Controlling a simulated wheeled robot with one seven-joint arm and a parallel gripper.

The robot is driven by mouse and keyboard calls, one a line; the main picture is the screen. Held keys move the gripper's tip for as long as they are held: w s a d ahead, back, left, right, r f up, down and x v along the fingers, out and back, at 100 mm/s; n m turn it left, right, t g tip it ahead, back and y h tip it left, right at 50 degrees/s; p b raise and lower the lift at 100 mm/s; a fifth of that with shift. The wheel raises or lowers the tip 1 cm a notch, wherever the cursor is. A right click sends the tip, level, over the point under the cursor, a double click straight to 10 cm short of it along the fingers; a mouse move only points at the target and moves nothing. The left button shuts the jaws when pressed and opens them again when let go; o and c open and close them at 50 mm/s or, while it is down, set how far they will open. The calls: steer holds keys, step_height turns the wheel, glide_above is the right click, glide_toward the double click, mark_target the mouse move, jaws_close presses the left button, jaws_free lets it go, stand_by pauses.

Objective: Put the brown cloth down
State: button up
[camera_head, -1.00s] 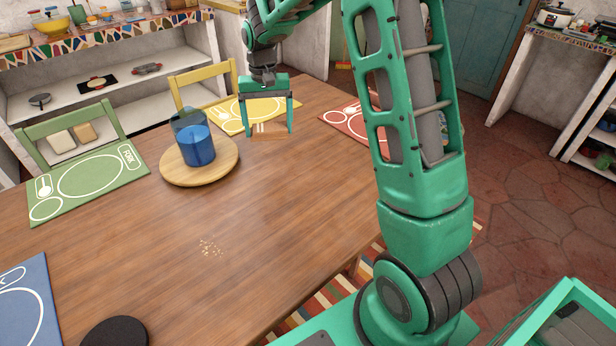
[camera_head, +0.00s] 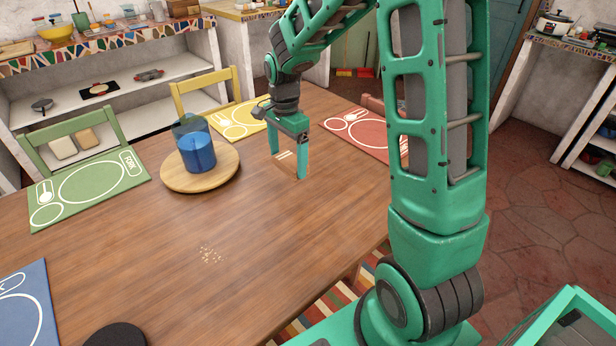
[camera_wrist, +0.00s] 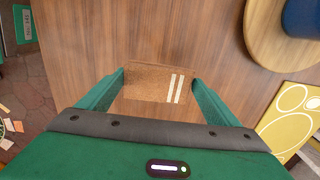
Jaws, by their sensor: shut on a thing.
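The brown cloth (camera_wrist: 148,82) is a small folded rectangle with two pale stripes near its right end in the wrist view. My gripper (camera_wrist: 158,84) is shut on it, with one green finger at each side. In the head view, the cloth (camera_head: 284,158) shows between the fingertips of my gripper (camera_head: 288,162), over the wooden table (camera_head: 270,230). I cannot tell whether the cloth touches the tabletop.
A round wooden board (camera_head: 225,172) with a blue cup (camera_head: 197,152) stands left of my gripper. Yellow (camera_head: 238,120), red (camera_head: 365,132) and green (camera_head: 90,188) placemats lie near the edges. Crumbs (camera_head: 210,255) lie on the table's front part. The middle is clear.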

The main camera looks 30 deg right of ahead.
steer(key=d+f, duration=0.1)
steer(key=d, duration=0.1)
steer(key=d+f, duration=0.2)
steer(key=d, duration=0.1)
steer(key=d+f, duration=0.2)
steer(key=d, duration=0.1)
steer(key=shift+d, duration=0.1)
steer(key=shift+f, duration=1.95)
steer(key=o, duration=1.1)
steer(key=shift+f, duration=0.1)
